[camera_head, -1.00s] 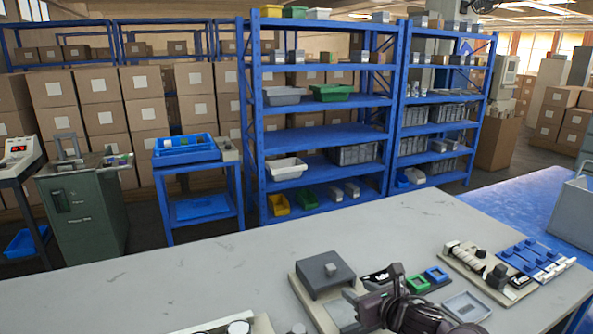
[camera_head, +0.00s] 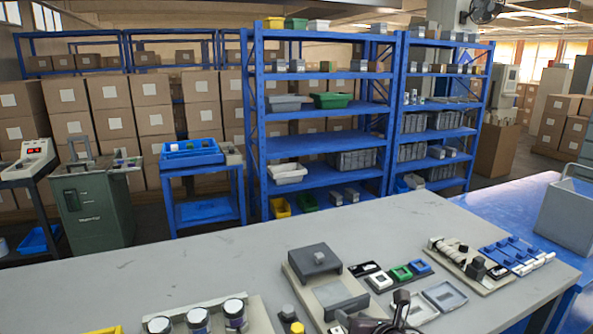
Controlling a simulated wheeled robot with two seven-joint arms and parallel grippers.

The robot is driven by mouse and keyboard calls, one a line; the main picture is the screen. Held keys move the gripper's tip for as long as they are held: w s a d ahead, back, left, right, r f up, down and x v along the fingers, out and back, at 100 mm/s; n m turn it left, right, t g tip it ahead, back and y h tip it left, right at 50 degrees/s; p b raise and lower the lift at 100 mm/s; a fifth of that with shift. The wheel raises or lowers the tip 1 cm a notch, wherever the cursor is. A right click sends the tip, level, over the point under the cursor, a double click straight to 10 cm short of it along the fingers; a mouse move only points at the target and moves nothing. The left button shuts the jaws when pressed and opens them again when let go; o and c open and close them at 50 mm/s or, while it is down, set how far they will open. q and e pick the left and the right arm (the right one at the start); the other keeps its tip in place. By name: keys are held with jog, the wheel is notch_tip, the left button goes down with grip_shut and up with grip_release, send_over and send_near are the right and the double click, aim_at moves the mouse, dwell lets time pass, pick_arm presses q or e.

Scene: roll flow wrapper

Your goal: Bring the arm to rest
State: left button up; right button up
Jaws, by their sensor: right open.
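My right gripper (camera_head: 385,318) is at the bottom edge of the head view, dark and cut off by the frame. It is open, and no object shows in it. It is in front of a beige station (camera_head: 347,299) on the grey table, which carries a dark grey block (camera_head: 314,259). Whether it touches the station cannot be told. My left gripper is not in view.
The grey table (camera_head: 200,258) is bare at its middle left. Round white-topped jars (camera_head: 235,314) stand at the front. Small green (camera_head: 401,273) and blue (camera_head: 420,266) trays and a fixture (camera_head: 468,262) lie right. A grey bin (camera_head: 568,212) stands on the blue table.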

jog(key=s+m, duration=0.2)
jog(key=m, duration=0.1)
jog(key=s+a+f+m, duration=0.1)
jog(key=s+m, duration=0.1)
jog(key=m, duration=0.1)
jog(key=s+a+f+m+g+h, duration=0.1)
jog(key=s+m, duration=0.2)
jog(key=shift+a, duration=0.15)
jog(key=s+d+f+m+g+h, duration=0.1)
jog(key=s+d+f+m+g, duration=0.15)
jog(key=s+m, duration=0.5)
jog(key=s+d+f+m+g+h, duration=0.1)
jog(key=s+d+f+m+g, duration=0.2)
jog(key=s+m, duration=0.5)
jog(key=s+d+f+m+g+h, duration=0.15)
jog(key=s+d+m, duration=0.35)
jog(key=m, duration=0.5)
jog(key=s+a+f+g, duration=0.1)
jog(key=s+f+g, duration=0.15)
jog(key=f, duration=2.65)
jog(key=s+d+f+n, duration=0.1)
jog(key=s+d+f, duration=0.2)
jog(key=s+f, duration=1.5)
jog(key=shift+s+g, duration=0.35)
jog(key=shift+s, duration=0.8)
